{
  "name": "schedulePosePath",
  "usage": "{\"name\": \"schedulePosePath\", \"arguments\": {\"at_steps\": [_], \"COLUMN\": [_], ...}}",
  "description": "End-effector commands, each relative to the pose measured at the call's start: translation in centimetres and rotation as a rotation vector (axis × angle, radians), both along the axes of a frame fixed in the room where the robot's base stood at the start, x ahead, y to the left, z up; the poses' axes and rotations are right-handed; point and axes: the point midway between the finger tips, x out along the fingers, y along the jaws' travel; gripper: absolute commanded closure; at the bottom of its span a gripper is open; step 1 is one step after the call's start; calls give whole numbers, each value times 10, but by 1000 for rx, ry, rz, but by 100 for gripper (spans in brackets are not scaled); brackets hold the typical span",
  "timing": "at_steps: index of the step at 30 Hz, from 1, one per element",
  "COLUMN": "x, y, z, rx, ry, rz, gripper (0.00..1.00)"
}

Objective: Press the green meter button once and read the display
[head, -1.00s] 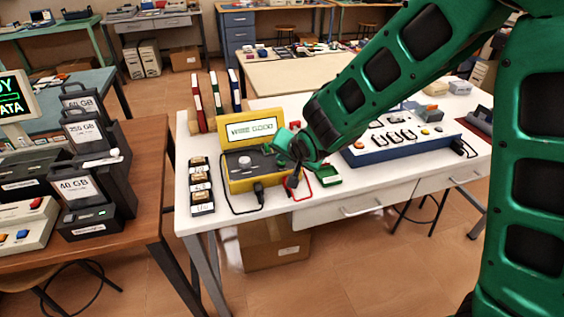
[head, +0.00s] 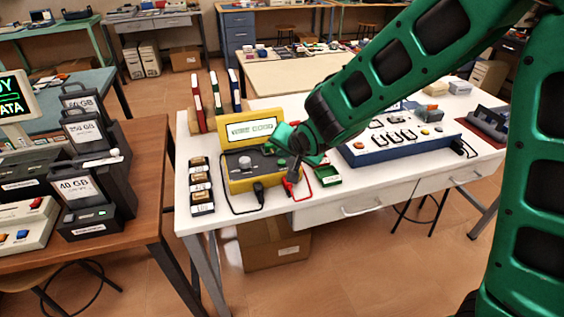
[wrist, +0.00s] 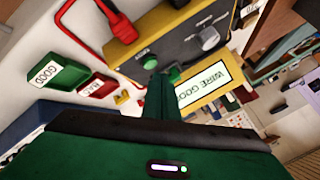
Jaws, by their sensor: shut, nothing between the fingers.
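The yellow meter (head: 233,186) stands on the white table; it also shows in the wrist view (wrist: 120,52). Its lit display (head: 250,129) reads "WIRE GOOD", clearest in the wrist view (wrist: 204,84). The round green button (wrist: 174,74) is on the dark panel, below the display, and shows small in the head view (head: 281,162). A grey knob (head: 244,162) is left of it. My gripper (wrist: 150,62) is shut and empty, its tips beside the green button in the wrist view. I cannot tell the exact gap.
A green bin (head: 327,176) marked "GOOD" in the wrist view (wrist: 58,72) and a red bin (wrist: 98,87) stand beside the meter. Red and black leads run in front. A blue-sided board (head: 400,145) is to the right, labelled blocks (head: 201,187) to the left.

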Motion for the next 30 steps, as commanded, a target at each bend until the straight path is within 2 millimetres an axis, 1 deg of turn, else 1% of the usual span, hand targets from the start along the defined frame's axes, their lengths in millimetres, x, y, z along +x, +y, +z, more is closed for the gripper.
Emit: {"name": "schedulePosePath", "arguments": {"at_steps": [8,11,24,30], "x": [0,0,0,0], "y": [0,0,0,0], "z": [1,7,44,50], "rx": [0,1,2,0], "ry": [0,-1,-2,0], "rz": [0,0,0,0], "gripper": [100,100,100,100]}}
